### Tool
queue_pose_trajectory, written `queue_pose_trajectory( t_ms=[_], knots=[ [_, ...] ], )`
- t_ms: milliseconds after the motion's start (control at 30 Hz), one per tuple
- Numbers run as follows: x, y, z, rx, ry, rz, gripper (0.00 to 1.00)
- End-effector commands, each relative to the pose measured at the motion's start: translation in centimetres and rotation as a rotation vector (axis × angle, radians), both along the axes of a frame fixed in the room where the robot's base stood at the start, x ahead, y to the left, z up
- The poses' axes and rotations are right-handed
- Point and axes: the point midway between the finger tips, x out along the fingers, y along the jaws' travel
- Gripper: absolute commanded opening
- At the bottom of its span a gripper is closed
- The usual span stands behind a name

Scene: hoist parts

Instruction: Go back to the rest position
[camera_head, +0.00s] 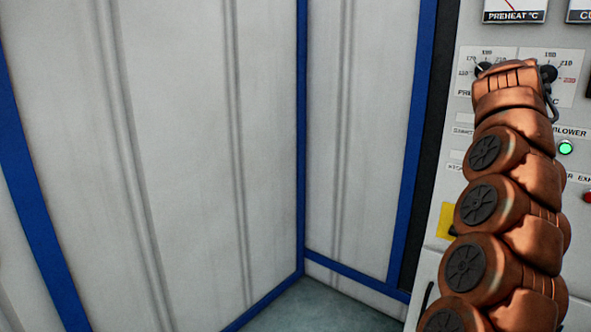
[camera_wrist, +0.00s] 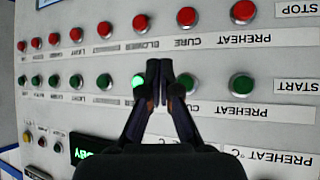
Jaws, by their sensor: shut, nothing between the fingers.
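My gripper (camera_wrist: 159,75) shows in the wrist view with its two dark fingers together, shut and empty. It is in front of a control panel (camera_wrist: 225,62), which appears upside down there. The fingertips are close to the lit green button (camera_wrist: 139,82) in the start row; I cannot tell whether they touch the panel. In the head view my copper-coloured arm reaches up along the right side, in front of the same panel (camera_head: 446,222). My gripper is hidden there behind the arm. The lit green button (camera_head: 565,147) shows beside the arm, near a blower label.
A row of red buttons (camera_wrist: 187,16) lies above the green row in the wrist view. Dial knobs (camera_head: 549,73) sit near the arm's top. White walls with blue frames (camera_head: 301,130) form a corner left of the panel. The floor (camera_head: 315,308) there is clear.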

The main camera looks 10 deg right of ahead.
Motion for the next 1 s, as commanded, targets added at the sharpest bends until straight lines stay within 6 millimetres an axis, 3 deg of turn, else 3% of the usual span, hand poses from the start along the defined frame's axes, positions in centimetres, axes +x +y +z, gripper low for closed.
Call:
queue_pose_trajectory(
  t_ms=[33, 200, 467, 767, 1000],
  knots=[
    [1.4, 2.0, 0.0, 0.015, 0.022, 0.067, 0.00],
    [4.5, 8.7, -0.9, 0.062, 0.086, 0.269, 0.00],
    [5.7, 19.5, -3.0, 0.126, 0.205, 0.545, 0.00],
    [2.1, 30.9, -7.2, 0.206, 0.368, 0.800, 0.00],
    [-3.9, 38.2, -11.4, 0.285, 0.512, 0.949, 0.00]
  ],
)
